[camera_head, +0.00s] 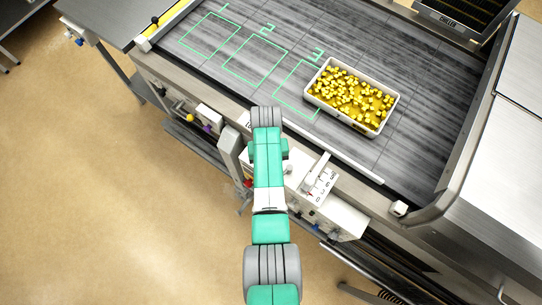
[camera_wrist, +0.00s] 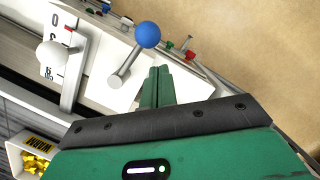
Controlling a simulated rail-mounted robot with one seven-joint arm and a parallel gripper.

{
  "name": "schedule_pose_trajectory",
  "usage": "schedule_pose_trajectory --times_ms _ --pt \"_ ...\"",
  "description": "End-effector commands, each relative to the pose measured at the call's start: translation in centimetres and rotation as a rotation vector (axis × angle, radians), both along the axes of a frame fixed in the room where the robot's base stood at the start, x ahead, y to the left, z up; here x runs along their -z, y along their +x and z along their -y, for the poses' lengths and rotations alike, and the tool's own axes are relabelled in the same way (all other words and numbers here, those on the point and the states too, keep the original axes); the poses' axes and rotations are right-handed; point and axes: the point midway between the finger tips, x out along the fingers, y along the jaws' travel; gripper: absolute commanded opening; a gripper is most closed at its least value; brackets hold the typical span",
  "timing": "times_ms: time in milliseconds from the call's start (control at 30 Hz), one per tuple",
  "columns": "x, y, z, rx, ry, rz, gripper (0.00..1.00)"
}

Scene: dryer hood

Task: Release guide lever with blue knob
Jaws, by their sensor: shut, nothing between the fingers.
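The guide lever's blue knob (camera_wrist: 147,34) shows in the wrist view, at the upper end of a short metal rod (camera_wrist: 126,66) that slants down-left to a round pivot on a white panel (camera_wrist: 100,91). My gripper (camera_wrist: 159,70) is shut and empty, its green fingertips just below and slightly right of the blue knob in the picture. A gap shows between fingertips and knob in this view; the depth between them is hard to tell. In the head view my arm covers the gripper, and I cannot make out the blue-knob lever there.
A second lever with a white knob (camera_wrist: 52,54) stands left on a marked scale. Small red and green fittings (camera_wrist: 188,55) sit right of the blue knob. A white tray of yellow cubes (camera_head: 354,96) rests on the grey belt (camera_head: 420,110). Floor is clear at left.

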Motion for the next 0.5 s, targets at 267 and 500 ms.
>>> schedule_pose_trajectory --times_ms 267,500 --pt "-5.1 2.8 -0.7 0.002 0.0 0.005 0.0" --pt "-9.0 3.7 -0.8 0.002 0.0 0.003 0.0"
